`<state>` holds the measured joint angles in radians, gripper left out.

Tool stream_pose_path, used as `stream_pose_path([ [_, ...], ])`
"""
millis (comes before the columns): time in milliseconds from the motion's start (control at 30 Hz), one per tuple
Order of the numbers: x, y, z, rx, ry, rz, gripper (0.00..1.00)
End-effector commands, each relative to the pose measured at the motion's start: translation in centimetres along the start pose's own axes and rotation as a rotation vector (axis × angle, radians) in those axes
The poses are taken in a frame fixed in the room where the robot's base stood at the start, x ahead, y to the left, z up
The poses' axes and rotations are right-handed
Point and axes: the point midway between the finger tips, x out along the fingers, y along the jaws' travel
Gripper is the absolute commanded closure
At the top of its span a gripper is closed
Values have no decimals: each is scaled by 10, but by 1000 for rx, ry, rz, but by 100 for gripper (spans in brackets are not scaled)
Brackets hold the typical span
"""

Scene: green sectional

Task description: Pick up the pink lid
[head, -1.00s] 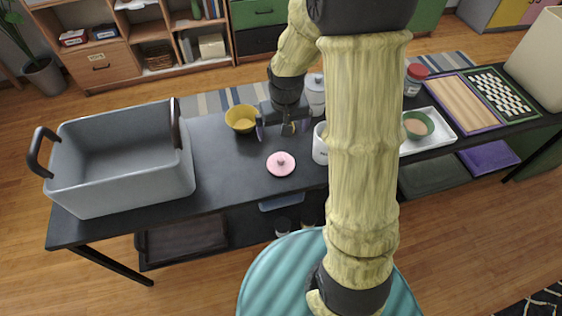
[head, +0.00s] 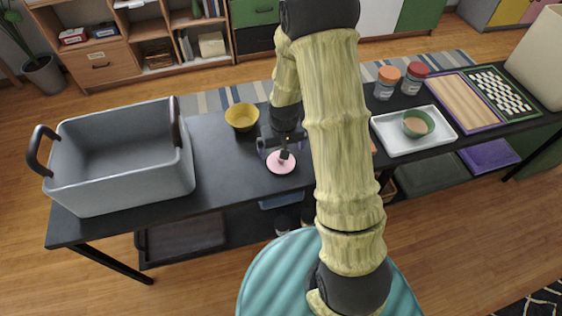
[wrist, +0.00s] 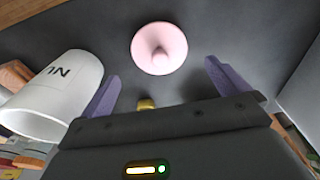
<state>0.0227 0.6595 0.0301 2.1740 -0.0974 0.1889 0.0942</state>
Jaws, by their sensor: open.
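The pink lid (head: 281,166) is a small round disc with a knob, lying on the black table left of my arm. It also shows in the wrist view (wrist: 159,48), knob toward the camera, beyond my fingertips and roughly between their lines. My gripper (head: 283,150) is right by the lid in the head view and covers part of its far side. In the wrist view its two purple fingers (wrist: 162,85) are spread apart with nothing between them. I see no contact with the lid.
A white canister with dark letters (wrist: 50,95) stands close to one finger in the wrist view. A yellow bowl (head: 241,117) is behind the lid, and a grey basket (head: 120,185) stands at the left. A white tray with a bowl (head: 388,139) is at the right. Table left of the lid is clear.

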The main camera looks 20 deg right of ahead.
Motion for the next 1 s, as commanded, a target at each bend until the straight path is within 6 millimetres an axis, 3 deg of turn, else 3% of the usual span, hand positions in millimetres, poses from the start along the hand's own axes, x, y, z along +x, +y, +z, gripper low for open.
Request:
stream_pose_path([
  [467, 10, 0, 0, 0, 0, 0, 0],
  [833, 52, 1, -1, 1, -2, 1, 0],
  [1000, 61, 1, -1, 0, 1, 0, 0],
])
